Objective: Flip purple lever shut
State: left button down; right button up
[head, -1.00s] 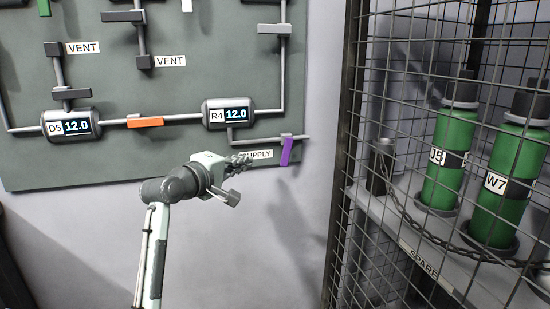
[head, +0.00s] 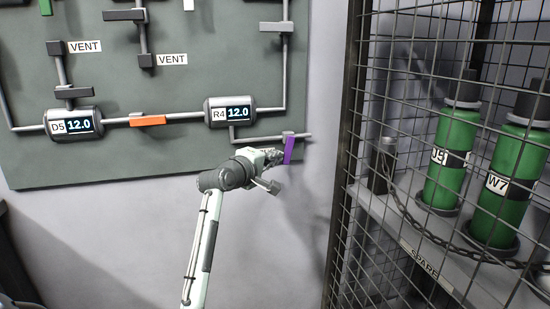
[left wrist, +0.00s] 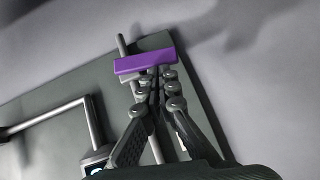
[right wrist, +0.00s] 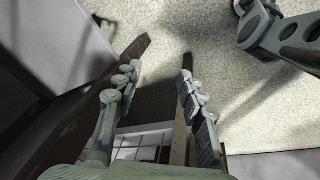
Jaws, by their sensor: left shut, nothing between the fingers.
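The purple lever (head: 288,150) is on the supply pipe (head: 262,139) at the lower right of the grey-green panel. It hangs down across the pipe's line in the head view. My left gripper (head: 277,158) is shut and empty, with its fingertips right beside the lever's left side. In the left wrist view the purple lever (left wrist: 144,62) lies across just ahead of the shut fingertips (left wrist: 156,72); whether they touch it I cannot tell. My right gripper (right wrist: 158,80) is open and empty, over the floor, in the right wrist view only.
An orange lever (head: 148,120) sits along the pipe between gauges D5 (head: 73,123) and R4 (head: 230,112), both reading 12.0. A wire mesh cage (head: 345,160) with green cylinders (head: 445,160) stands at the right. Bare wall lies below the panel.

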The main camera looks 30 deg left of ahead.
pick_arm(q)
jog(key=n+t+b, duration=0.1)
jog(key=b, duration=0.1)
jog(key=w+d+f+n+t+b, duration=0.1)
jog(key=b, duration=0.1)
jog(key=shift+w+f+n+t, duration=0.1)
jog(key=shift+w+n+t, duration=0.05)
jog(key=shift+n+t, duration=0.15)
jog(key=shift+d, duration=0.1)
pick_arm(e)
jog(key=w+a+r, duration=0.1)
jog(key=w+r, duration=0.2)
jog(key=r, duration=0.8)
jog(key=shift+w+m+t, duration=0.3)
jog(key=shift+w, duration=0.05)
jog(key=shift+s+a, duration=0.1)
